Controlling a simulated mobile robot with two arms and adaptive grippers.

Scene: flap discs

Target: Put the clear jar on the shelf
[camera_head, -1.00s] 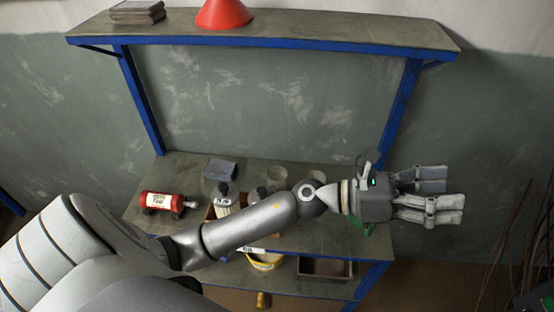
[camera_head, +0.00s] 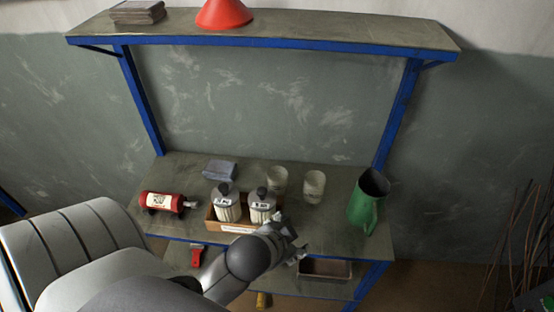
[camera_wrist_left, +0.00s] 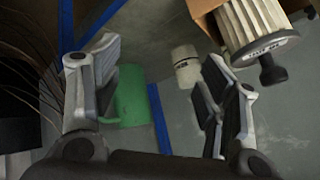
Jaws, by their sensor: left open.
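Two clear, cloudy jars stand upright on the bench: the left jar (camera_head: 277,180) behind the bottles and the right jar (camera_head: 314,186) between the bottles and the green jug. One jar (camera_wrist_left: 186,66) shows between my fingers in the wrist view, beyond the fingertips and untouched. My left gripper (camera_head: 290,246) is above the bench's front edge, in front of the jars, partly hidden by my own arm. In the wrist view my left gripper (camera_wrist_left: 160,62) is open and empty. The upper shelf (camera_head: 330,32) runs above the bench. My right gripper is out of view.
A wooden crate (camera_head: 238,227) holds two bottles left of my gripper. A green jug (camera_head: 362,213) stands at the right. A red canister (camera_head: 162,203) and grey cloth (camera_head: 220,170) are at left. The shelf holds a red cone (camera_head: 224,14) and stacked slabs (camera_head: 138,12); its right part is bare.

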